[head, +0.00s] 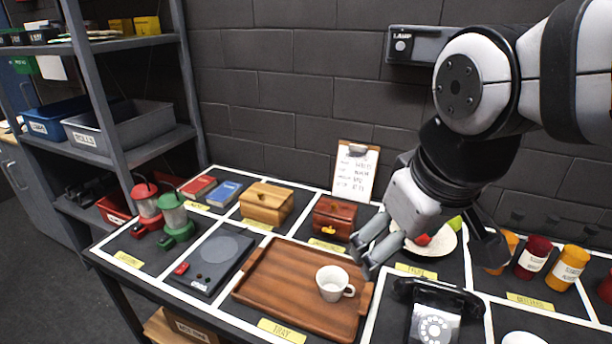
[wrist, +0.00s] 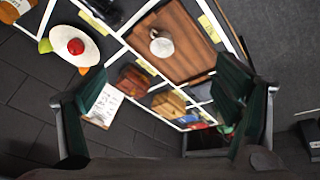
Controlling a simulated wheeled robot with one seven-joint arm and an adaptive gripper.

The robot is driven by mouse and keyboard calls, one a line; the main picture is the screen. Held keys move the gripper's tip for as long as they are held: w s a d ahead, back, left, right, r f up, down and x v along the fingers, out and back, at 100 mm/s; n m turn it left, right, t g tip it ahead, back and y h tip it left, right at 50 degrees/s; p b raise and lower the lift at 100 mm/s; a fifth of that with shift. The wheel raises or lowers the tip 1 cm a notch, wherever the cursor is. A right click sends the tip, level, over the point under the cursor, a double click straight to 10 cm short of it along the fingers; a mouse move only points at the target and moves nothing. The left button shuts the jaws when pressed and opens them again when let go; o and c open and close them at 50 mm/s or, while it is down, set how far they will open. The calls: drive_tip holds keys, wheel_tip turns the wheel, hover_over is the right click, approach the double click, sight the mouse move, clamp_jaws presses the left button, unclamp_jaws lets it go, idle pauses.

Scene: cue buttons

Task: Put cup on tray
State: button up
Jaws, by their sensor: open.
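A white cup (head: 332,284) stands upright on the brown wooden tray (head: 270,278), towards the tray's right side, with its handle to the right. In the wrist view the cup (wrist: 161,44) also rests on the tray (wrist: 188,62). My gripper (head: 364,258) is above and to the right of the cup, near the tray's far right corner, apart from the cup. In the wrist view its two fingers (wrist: 165,97) are spread wide with nothing between them.
A black telephone (head: 436,310) stands right of the tray. A plate of fruit (head: 432,242) lies behind my gripper. A dark red box (head: 335,218) and a wooden box (head: 266,203) stand behind the tray. A flat hotplate-like panel (head: 210,262) lies left of it.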

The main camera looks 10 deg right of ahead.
drive_tip(key=shift+s+a+r+m+t+y, duration=0.1)
drive_tip(key=shift+s+m+t+y, duration=0.1)
drive_tip(key=shift+s+m, duration=0.65)
drive_tip(key=shift+s+a+m+t+y, duration=0.15)
drive_tip(key=shift+s+m, duration=0.3)
drive_tip(key=shift+s, duration=0.7)
